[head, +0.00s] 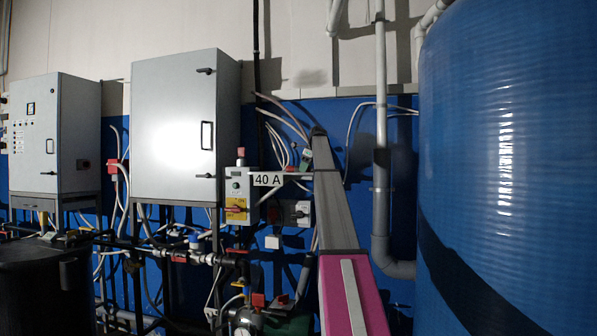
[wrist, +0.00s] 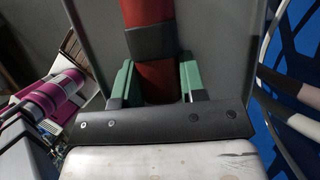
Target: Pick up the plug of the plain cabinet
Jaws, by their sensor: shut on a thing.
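The fingers are shut on this red part, which looks like the plug. Its far end runs out of the top of the picture, so I cannot tell whether it is seated in anything. In the head view my gripper (head: 303,145) is small, right of the cabinet, and the red part is not clear there.
A second cabinet with buttons (head: 55,135) is at the left. A large blue tank (head: 515,160) fills the right. Pipes and loose cables run along the wall.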

